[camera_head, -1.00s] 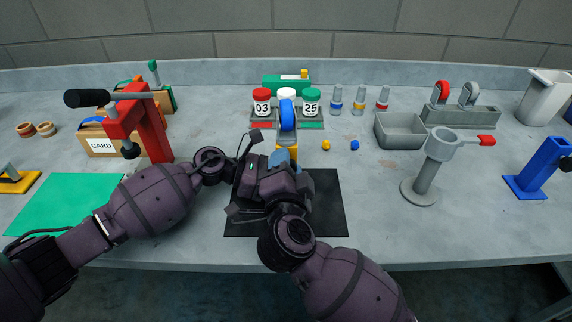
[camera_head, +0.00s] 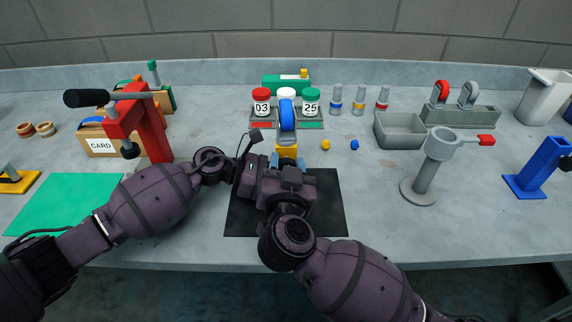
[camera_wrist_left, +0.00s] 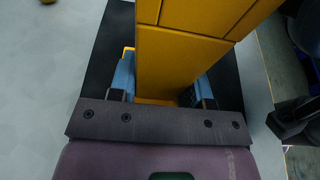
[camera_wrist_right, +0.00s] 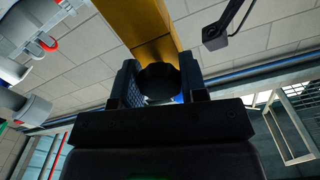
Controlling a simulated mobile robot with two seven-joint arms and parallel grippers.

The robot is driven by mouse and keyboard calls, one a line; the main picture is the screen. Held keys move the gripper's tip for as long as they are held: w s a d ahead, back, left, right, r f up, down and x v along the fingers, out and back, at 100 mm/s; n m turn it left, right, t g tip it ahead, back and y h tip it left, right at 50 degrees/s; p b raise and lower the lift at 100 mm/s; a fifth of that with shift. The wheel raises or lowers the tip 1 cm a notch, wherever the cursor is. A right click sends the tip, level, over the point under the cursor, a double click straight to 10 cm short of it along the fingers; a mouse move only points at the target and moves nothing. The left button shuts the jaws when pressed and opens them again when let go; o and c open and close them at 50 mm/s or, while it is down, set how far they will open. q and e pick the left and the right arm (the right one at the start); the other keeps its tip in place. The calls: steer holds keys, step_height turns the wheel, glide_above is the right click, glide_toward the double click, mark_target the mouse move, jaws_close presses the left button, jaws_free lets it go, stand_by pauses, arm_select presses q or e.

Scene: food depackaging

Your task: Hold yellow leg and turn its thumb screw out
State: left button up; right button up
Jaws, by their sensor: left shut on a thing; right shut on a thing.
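The yellow leg (camera_head: 287,152) stands over the black mat, mostly hidden by my grippers in the head view. In the left wrist view the leg (camera_wrist_left: 178,60) is between the blue-padded fingers of my left gripper (camera_wrist_left: 160,88), which is shut on it. The black thumb screw (camera_wrist_right: 158,80) shows in the right wrist view, in front of the yellow leg. My right gripper (camera_wrist_right: 160,90) is shut on its round head, one finger on each side. In the head view the screw is hidden behind my right gripper.
A blue arched piece (camera_head: 287,115) rises just above the leg. Behind it is a rack with red (camera_head: 262,100) and green-lidded (camera_head: 311,100) jars. A yellow (camera_head: 326,145) and a blue knob (camera_head: 354,145) lie to the right. A grey stand (camera_head: 425,180) is farther right; a red press (camera_head: 145,130) is left.

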arm_select(q)
steer(key=shift+f, duration=0.1)
arm_select(e)
steer(key=shift+n, duration=0.4)
steer(key=o, duration=0.9)
steer(key=s, duration=1.2)
arm_select(q)
steer(key=o, duration=0.8)
